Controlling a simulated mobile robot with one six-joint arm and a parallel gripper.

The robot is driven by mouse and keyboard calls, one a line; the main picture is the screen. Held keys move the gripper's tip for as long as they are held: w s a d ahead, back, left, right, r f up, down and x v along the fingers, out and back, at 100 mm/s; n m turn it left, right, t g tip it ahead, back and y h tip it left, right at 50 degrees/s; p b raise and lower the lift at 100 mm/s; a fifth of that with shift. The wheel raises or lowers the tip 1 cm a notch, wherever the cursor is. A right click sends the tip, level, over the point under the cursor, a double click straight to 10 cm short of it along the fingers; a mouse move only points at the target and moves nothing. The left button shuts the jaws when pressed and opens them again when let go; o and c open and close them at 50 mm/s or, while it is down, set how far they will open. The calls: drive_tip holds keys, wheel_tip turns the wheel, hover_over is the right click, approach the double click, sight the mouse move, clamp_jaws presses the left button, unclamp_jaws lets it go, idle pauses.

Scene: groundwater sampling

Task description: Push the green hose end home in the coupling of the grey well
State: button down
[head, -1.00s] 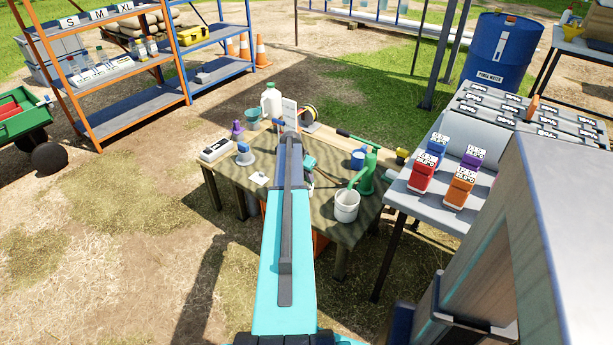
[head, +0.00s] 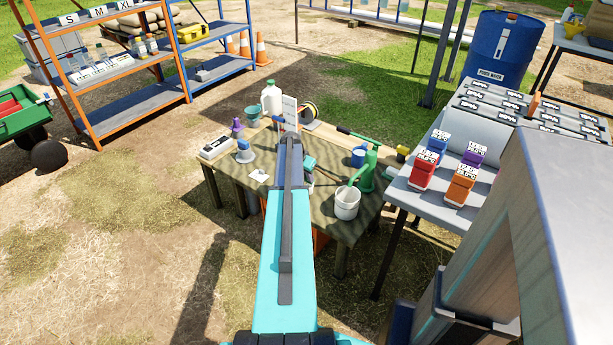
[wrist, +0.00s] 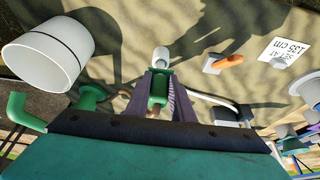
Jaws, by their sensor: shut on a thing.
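In the wrist view, my gripper (wrist: 160,78) is shut on the green hose end (wrist: 159,90), which sits between the two dark fingers. Just beyond the fingertips is a short light grey cylinder (wrist: 161,57), which looks like the well's coupling. It is in line with the green hose end. I cannot tell how far the hose end is inside it. A brownish piece of hose shows below and beside the fingers. In the head view my arm hides the gripper, the hose end and the coupling.
A white bucket (head: 347,203) and a green hand pump (head: 368,172) stand right of my arm on the table (head: 226,178). A white jug (head: 271,98) stands at the back.

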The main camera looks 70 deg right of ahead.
drive_tip(key=shift+f+b, duration=0.6)
drive_tip(key=shift+f, duration=0.75)
drive_tip(key=c, duration=1.5)
unclamp_jaws()
drive_tip(key=shift+o, duration=0.2)
drive_tip(key=shift+r, duration=0.15)
drive_tip(key=v, duration=1.3)
drive_tip(key=shift+r+p, duration=0.3)
drive_tip(key=shift+a, duration=0.1)
